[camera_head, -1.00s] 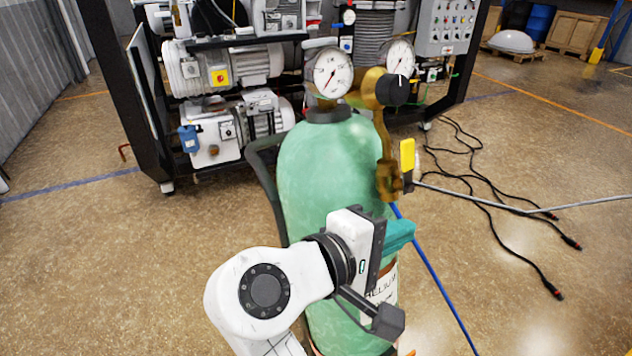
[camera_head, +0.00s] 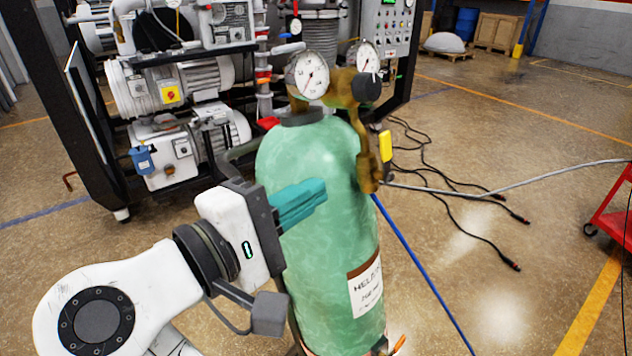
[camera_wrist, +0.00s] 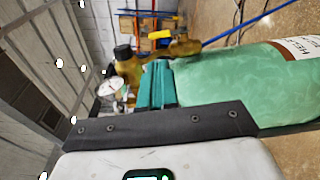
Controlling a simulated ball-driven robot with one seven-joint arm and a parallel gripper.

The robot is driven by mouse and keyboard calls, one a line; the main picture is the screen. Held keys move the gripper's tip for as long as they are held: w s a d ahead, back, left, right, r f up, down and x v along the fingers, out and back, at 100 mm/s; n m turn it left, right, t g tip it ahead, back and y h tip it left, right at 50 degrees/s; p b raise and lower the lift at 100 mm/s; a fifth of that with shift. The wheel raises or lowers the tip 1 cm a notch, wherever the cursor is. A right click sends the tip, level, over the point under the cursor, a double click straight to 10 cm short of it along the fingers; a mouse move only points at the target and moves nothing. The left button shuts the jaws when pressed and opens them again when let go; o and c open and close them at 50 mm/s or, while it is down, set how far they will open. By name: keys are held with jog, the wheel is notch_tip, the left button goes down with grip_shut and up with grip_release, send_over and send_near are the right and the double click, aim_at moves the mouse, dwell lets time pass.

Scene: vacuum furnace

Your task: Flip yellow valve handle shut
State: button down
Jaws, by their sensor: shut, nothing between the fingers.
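The yellow valve handle (camera_head: 386,147) stands upright at the right side of the brass regulator (camera_head: 365,150), on top of the green cylinder (camera_head: 318,220). A grey hose leaves to the right below the handle. My gripper (camera_head: 320,190) has teal fingers that are shut and empty. In the head view it is left of the handle, in front of the cylinder, with the regulator between. The wrist view shows the closed fingers (camera_wrist: 157,68) beside the cylinder (camera_wrist: 230,85) and the brass regulator (camera_wrist: 180,48).
Two pressure gauges (camera_head: 308,75) sit on the regulator. The pump rack (camera_head: 165,90) stands behind on the left. Black cables (camera_head: 450,180) and a blue hose (camera_head: 420,270) lie on the floor at right. A red cart (camera_head: 610,225) is at the right edge.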

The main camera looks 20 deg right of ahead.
aim_at(383, 150)
jog(key=p+x, duration=0.2)
jog(key=x, duration=1)
jog(key=shift+d+r, duration=0.1)
